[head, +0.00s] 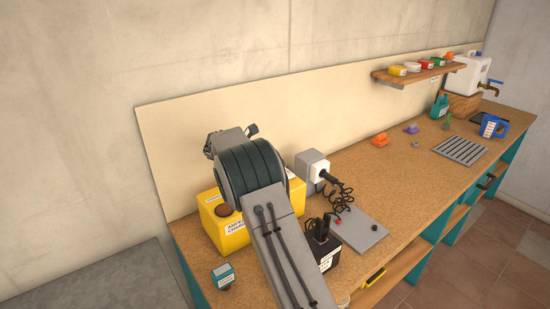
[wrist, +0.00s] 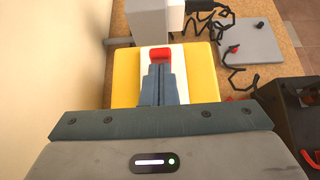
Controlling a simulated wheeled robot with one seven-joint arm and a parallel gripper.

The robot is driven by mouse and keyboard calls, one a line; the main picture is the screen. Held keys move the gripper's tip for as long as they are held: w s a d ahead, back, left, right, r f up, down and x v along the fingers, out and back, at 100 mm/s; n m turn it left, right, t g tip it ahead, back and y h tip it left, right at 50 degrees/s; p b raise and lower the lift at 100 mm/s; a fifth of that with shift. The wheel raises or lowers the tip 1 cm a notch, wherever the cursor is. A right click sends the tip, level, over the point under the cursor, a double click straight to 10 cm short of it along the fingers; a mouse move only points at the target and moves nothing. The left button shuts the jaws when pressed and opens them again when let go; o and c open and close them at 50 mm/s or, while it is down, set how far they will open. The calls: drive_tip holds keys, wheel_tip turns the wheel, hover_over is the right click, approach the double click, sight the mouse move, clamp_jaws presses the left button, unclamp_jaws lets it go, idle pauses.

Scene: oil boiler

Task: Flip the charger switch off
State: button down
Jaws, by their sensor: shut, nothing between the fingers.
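The yellow charger (head: 236,237) stands on the workbench near its left end, partly hidden by my arm in the head view. In the wrist view the charger (wrist: 206,66) lies below my gripper, with a red switch (wrist: 160,55) on a white panel (wrist: 176,56). My gripper (wrist: 162,70) is shut and empty. Its fingertips are at the near edge of the red switch in the picture; I cannot tell whether they touch it. The switch's position is not clear. My arm hides the switch and the fingertips in the head view.
A grey box with a white socket (head: 318,172) and a coiled black cord (head: 343,200) stand right behind the charger. A grey plate (head: 362,234), a black box (head: 322,245) and a small teal block (head: 223,275) are nearby. A beige back panel (head: 170,150) runs close behind.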

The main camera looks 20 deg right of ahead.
drive_tip(key=shift+w+d+r, duration=0.1)
drive_tip(key=shift+d+r, duration=0.15)
drive_tip(key=shift+d, duration=0.05)
drive_tip(key=shift+f, duration=0.15)
drive_tip(key=shift+d+r+p, duration=0.1)
drive_tip(key=shift+r+p, duration=0.7)
drive_tip(key=shift+r, duration=0.05)
